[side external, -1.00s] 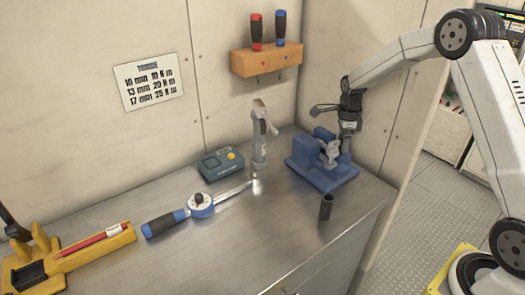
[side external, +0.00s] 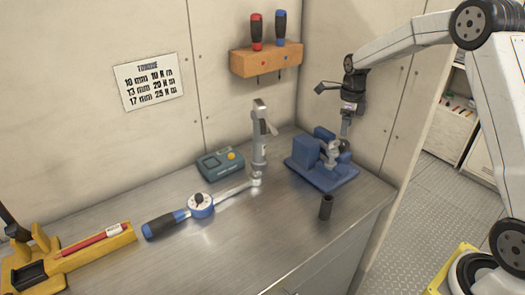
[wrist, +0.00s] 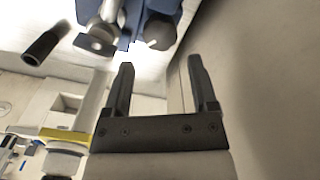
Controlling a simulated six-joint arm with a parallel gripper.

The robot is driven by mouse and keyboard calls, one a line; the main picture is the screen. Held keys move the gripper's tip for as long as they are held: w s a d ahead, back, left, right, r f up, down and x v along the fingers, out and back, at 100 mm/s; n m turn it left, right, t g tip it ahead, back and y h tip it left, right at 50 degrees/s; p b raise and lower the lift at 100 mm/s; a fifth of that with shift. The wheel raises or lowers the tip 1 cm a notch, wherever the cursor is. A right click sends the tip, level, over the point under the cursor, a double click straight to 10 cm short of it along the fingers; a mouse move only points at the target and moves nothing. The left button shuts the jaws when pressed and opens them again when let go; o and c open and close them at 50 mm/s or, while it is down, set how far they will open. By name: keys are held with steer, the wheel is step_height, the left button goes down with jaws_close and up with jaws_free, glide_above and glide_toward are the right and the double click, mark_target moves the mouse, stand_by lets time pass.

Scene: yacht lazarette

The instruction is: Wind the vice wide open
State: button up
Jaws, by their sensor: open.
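The blue vice (side external: 318,176) stands at the right end of the steel bench, with a grey metal part (side external: 329,153) at its jaws. It also shows at the top of the wrist view (wrist: 83,10). A dark round knob with a pale mark (wrist: 157,31) shows at the vice there; it looks like the end of its screw. My gripper (side external: 345,137) is just above and behind the vice's right side. In the wrist view, my gripper (wrist: 162,78) has its two dark fingers apart with nothing between them. The knob lies beyond the fingertips. The exact jaw gap is unclear.
A dark socket (side external: 326,207) stands in front of the vice. A torque wrench (side external: 200,206), a teal box (side external: 220,163) and a grey upright post (side external: 259,140) are to the left. A screwdriver rack (side external: 265,60) hangs above. The wall is close behind my gripper.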

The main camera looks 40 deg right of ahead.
steer(key=shift+s+a+r+n, duration=0.1)
steer(key=shift+a+r+n, duration=0.15)
steer(key=shift+r, duration=0.3)
steer(key=shift+s+a+r+n, duration=0.15)
steer(key=shift+r+n, duration=0.1)
steer(key=shift+r, duration=0.25)
steer(key=s+a+f+n+t, duration=0.1)
steer(key=s+a+f+n, duration=0.1)
steer(key=s+a+n, duration=0.6)
steer(key=s+a+f+n+t, duration=0.1)
steer(key=s+a+n, duration=0.8)
steer(key=n, duration=1.2)
steer(key=shift+s+f+n+t, duration=0.3)
steer(key=shift+s+f+n, duration=0.1)
steer(key=shift+s+f, duration=0.55)
steer(key=shift+a+r, duration=0.1)
